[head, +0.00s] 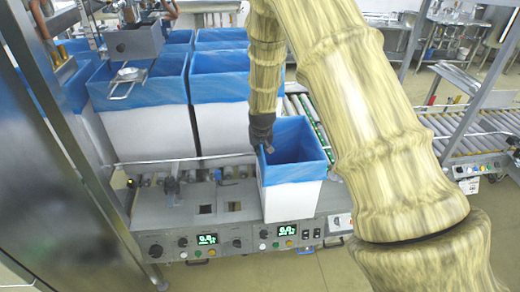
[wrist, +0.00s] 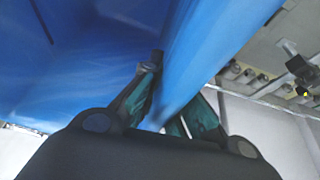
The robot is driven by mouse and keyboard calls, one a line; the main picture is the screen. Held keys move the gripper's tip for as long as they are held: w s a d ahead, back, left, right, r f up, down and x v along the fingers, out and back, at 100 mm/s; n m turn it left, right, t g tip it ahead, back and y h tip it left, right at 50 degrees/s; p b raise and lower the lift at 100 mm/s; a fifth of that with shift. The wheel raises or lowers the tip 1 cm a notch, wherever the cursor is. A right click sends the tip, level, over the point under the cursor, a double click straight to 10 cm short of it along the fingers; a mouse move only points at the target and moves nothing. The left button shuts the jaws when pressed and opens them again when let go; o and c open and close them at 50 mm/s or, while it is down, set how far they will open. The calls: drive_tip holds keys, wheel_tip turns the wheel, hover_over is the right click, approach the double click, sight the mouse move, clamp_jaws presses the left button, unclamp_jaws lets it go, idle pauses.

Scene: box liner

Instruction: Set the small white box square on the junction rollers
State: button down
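The small white box (head: 291,201) has a blue liner folded over its rim and is open at the top. In the head view it stands at the front of the grey roller station, slightly turned. My gripper (head: 264,148) points down at its left wall. In the wrist view my gripper (wrist: 170,112) has one finger inside the blue liner (wrist: 215,50) and one outside, close together with the wall between them. They look shut on the wall. The junction rollers (head: 232,172) show left of the box; those beneath it are hidden.
Large white boxes with blue liners (head: 150,125) stand behind and left. A metal bar (head: 185,160) runs behind the station. A control panel with lit displays (head: 207,239) forms the front edge. A roller conveyor (head: 470,125) extends right. My arm covers the middle right.

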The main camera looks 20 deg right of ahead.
drive_tip(key=shift+s+d+f, duration=0.1)
drive_tip(key=shift+d+f, duration=0.2)
drive_tip(key=shift+f, duration=0.5)
drive_tip(key=shift+s+d, duration=0.1)
drive_tip(key=shift+d+f, duration=0.25)
drive_tip(key=c, duration=1.6)
unclamp_jaws()
drive_tip(key=shift+s+d+r, duration=0.1)
drive_tip(key=shift+s, duration=0.15)
drive_tip(key=shift+c, duration=0.2)
drive_tip(key=shift+d, duration=0.1)
drive_tip(key=shift+d, duration=0.1)
